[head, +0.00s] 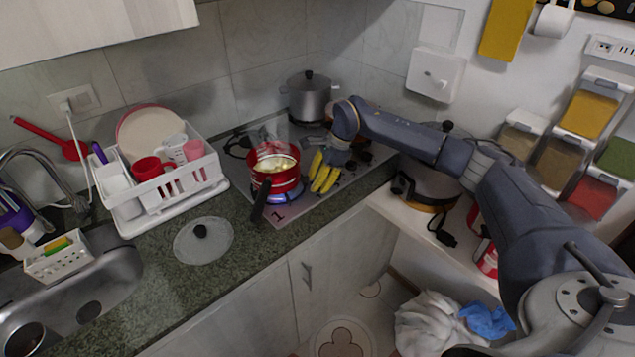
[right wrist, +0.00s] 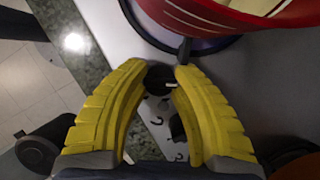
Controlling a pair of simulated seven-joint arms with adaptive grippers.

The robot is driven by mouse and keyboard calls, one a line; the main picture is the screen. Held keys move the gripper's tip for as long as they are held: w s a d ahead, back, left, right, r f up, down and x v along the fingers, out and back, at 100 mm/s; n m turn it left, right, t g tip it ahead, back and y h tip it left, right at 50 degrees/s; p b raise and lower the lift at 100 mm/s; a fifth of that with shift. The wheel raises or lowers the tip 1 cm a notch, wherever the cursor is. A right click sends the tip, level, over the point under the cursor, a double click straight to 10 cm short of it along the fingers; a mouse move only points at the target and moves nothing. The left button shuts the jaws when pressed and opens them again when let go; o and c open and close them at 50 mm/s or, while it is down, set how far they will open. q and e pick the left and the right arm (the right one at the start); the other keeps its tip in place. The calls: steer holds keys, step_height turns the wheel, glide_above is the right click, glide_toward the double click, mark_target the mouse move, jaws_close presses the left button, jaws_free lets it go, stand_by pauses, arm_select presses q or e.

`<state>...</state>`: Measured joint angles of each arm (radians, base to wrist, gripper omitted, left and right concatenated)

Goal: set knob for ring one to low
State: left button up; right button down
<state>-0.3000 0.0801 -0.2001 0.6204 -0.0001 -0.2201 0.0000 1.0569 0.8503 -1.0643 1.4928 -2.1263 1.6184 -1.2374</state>
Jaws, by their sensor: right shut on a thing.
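The hob (head: 296,207) carries a red pot (head: 275,178) with pale contents on its front ring, marked 1. My right gripper (head: 321,184) has yellow fingers and reaches down to the hob's front right edge, just right of the pot. In the right wrist view, its fingertips (right wrist: 161,74) are closed around a black knob (right wrist: 158,80) with a short white mark pointing right. A second dark knob (right wrist: 177,127) is partly visible between the fingers. My left gripper is not in view.
A glass lid (head: 203,241) lies on the counter left of the hob. The pot's black handle (head: 259,200) points towards the front edge. A grey pot (head: 310,98) stands on the back of the hob. A dish rack (head: 165,190) stands left.

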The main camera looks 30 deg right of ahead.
steer(key=shift+m, duration=0.3)
steer(key=m+t, duration=0.1)
steer(key=m, duration=0.1)
steer(key=shift+a+m, duration=0.1)
steer(key=shift+m, duration=0.3)
steer(key=m+t+h, duration=0.1)
steer(key=m, duration=0.2)
steer(key=shift+m, duration=0.3)
steer(key=m+t+h, duration=0.1)
steer(key=m, duration=0.2)
steer(key=shift+h, duration=0.3)
steer(key=shift+m+h, duration=0.6)
steer(key=shift+m, duration=1.3)
steer(key=c, duration=1)
jaws_free()
steer(key=shift+o, duration=0.2)
